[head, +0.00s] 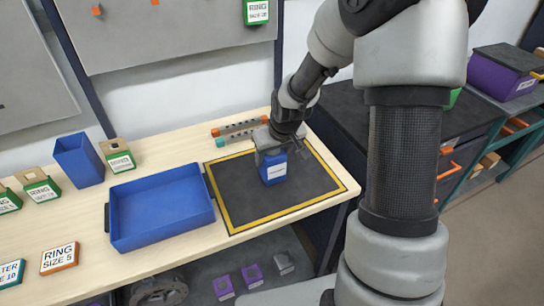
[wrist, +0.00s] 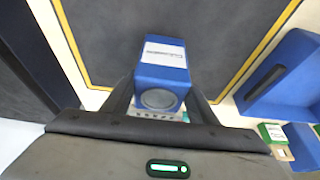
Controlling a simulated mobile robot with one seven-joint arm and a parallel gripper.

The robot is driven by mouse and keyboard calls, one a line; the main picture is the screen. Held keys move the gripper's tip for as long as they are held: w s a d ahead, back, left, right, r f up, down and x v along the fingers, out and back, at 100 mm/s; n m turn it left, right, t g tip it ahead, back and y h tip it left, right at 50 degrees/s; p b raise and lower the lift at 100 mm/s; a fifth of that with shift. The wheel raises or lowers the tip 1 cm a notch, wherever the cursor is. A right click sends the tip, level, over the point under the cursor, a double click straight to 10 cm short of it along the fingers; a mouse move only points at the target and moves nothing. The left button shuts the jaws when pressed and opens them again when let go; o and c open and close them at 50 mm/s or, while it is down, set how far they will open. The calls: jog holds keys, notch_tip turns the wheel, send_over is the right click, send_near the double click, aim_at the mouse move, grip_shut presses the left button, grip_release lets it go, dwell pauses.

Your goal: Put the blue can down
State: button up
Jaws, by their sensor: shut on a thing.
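The blue can (head: 273,172) is a boxy blue container with a white label. It is at the black mat with a yellow border (head: 238,207), inside the border. My gripper (head: 280,158) is shut on its upper part from above. In the wrist view the can (wrist: 161,76) sits between the two fingers of my gripper (wrist: 160,98), with its label and a round grey end showing. The can looks upright in the head view. Whether its base touches the mat or hangs just above it, I cannot tell.
An empty blue tray (head: 160,207) lies left of the mat. Two cylinder racks (head: 238,128) lie behind the mat. A tall blue bin (head: 79,160) and several labelled boxes stand further left. The mat around the can is clear; the table's front edge is close.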

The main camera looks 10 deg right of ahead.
jog(key=shift+w+f, duration=0.1)
jog(key=shift+f, duration=0.05)
jog(key=o, duration=1.4)
jog(key=shift+d+r, duration=0.1)
jog(key=shift+r, duration=0.6)
jog(key=p+v, duration=0.2)
jog(key=v, duration=0.9)
jog(key=shift+s, duration=0.3)
